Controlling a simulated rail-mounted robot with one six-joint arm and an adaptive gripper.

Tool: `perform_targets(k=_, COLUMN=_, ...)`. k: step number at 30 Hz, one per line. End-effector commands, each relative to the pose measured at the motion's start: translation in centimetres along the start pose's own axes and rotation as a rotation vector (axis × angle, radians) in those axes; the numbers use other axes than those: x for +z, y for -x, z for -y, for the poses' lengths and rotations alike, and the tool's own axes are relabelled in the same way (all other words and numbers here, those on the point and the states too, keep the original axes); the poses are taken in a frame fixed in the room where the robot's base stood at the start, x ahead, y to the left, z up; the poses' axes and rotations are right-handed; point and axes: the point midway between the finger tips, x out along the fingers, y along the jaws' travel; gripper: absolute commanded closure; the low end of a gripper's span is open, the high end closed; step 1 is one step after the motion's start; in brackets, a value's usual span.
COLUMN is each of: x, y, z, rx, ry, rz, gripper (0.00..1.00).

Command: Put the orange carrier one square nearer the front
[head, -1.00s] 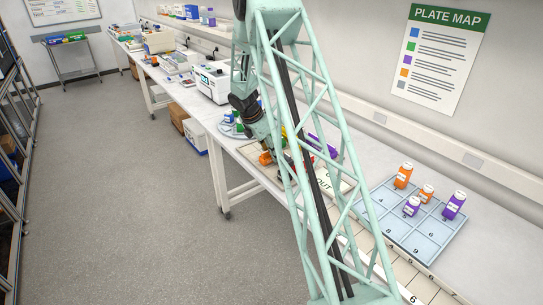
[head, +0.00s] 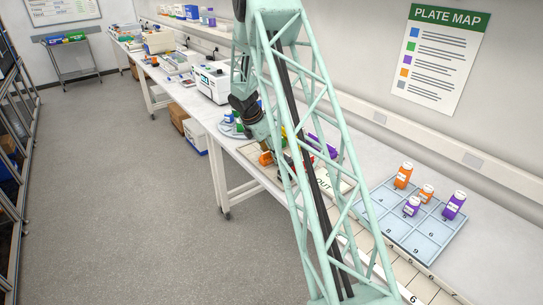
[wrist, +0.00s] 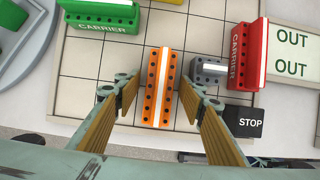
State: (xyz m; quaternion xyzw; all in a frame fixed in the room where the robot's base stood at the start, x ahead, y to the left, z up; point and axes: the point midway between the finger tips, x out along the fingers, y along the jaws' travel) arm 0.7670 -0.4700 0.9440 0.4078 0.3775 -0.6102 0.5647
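The orange carrier (wrist: 158,88), a long block with a pale central strip and rows of dark holes, stands on the gridded board (wrist: 75,92). In the wrist view it lies lengthwise up and down the picture, near the board's lower edge. My gripper (wrist: 157,98) is open, with one finger on each side of the carrier and a visible gap on both sides. In the head view part of the orange carrier (head: 265,158) shows beside my arm, which hides much of the board.
A grey block (wrist: 208,72) stands close right of the carrier, with a red carrier (wrist: 245,55) and a black STOP block (wrist: 243,122) beyond. A green carrier (wrist: 103,16) is at upper left. An OUT panel (wrist: 291,50) lies right. Squares left of the orange carrier are clear.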

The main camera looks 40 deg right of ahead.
Motion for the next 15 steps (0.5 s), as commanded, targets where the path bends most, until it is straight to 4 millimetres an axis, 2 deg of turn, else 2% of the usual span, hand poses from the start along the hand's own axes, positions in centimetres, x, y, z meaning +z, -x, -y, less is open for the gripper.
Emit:
perform_targets(k=8, x=0.1, y=1.2, z=0.0, rx=0.000, ry=0.000, rz=0.000, gripper=0.63)
perform_targets(k=15, x=0.2, y=3.9, z=-0.1, rx=0.002, ry=-0.001, rz=0.001, gripper=0.63)
